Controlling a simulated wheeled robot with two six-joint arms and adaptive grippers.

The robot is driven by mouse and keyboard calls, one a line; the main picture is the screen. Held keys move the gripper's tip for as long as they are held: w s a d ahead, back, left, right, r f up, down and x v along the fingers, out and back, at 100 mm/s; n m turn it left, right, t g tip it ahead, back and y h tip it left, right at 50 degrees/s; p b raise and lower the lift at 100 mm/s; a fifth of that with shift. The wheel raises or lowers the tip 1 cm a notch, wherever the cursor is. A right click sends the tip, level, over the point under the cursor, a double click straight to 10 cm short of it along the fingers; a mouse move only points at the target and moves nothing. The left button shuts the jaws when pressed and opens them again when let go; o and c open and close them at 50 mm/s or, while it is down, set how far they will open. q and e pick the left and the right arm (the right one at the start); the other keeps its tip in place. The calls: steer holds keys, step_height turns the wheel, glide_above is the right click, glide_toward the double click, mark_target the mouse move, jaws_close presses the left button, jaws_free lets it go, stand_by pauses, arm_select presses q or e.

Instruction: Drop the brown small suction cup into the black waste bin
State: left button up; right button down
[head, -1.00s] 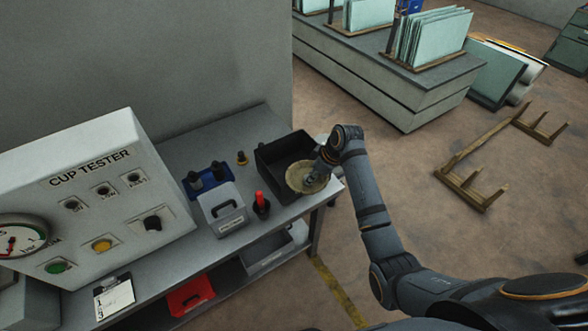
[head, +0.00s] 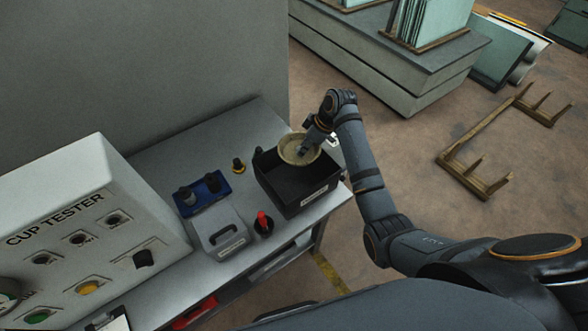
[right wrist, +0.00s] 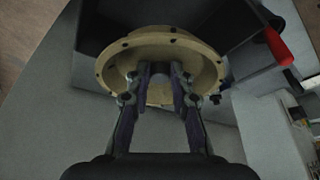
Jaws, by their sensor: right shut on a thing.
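A tan-brown round suction cup (head: 291,147) is held by my right gripper (head: 305,150) over the back part of the black waste bin (head: 306,203). The bin is an open box with a white label, at the right end of the bench. In the right wrist view both fingers (right wrist: 160,72) are shut on the middle of the cup (right wrist: 112,60), whose wide rim has small dark holes. Its height above the bin is hard to tell. My left gripper is not in view.
On the grey bench (head: 163,155) stand a blue tray with dark cups (head: 203,190), a small yellow-and-black part (head: 238,165), a grey handled box (head: 222,232) and a red-tipped tool in a dark holder (head: 263,225). The cup tester (head: 95,215) is at left.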

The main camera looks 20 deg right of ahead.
mark_target(308, 156)
steer(key=shift+s+f, duration=0.35)
steer(key=shift+s, duration=0.45)
steer(key=shift+f+b, duration=0.5)
steer(key=shift+f, duration=0.25)
steer(key=f+b, duration=0.2)
steer(key=f, duration=0.1)
steer(key=shift+w, duration=0.3)
steer(key=shift+w+f+b, duration=0.15)
steer(key=shift+f+b, duration=0.15)
steer(key=shift+b, duration=0.3)
steer(key=shift+r, duration=0.25)
steer(key=c, duration=1.6)
jaws_free()
steer(key=shift+s, duration=0.2)
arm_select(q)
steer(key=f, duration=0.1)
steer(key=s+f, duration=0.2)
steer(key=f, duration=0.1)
arm_select(e)
steer(key=o, duration=0.5)
